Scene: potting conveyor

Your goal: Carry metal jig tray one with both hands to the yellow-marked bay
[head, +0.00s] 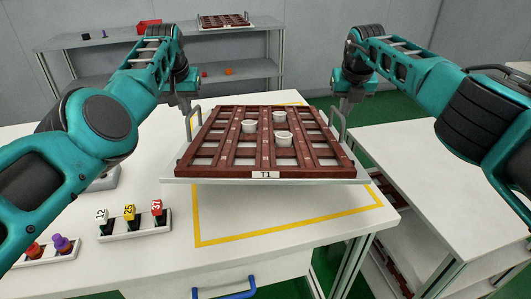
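Metal jig tray one (265,179) is a pale metal tray with a reddish-brown slatted grid and a "T1" label on its front edge. Several small white cups sit in the grid's middle. The tray looks level and raised over the white table. My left gripper (187,104) is at the tray's left handle and my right gripper (346,104) at its right handle; both appear shut on them, though the fingertips are small here. The yellow-marked bay (290,231) is a yellow outline on the table, under and in front of the tray, partly hidden by it.
A rack with numbered tags (135,226) and a rack with coloured knobs (47,252) stand left of the bay. A white side table (440,160) is at the right, across a gap. A back shelf (205,36) holds another slatted tray (226,21) and a red bin (149,26).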

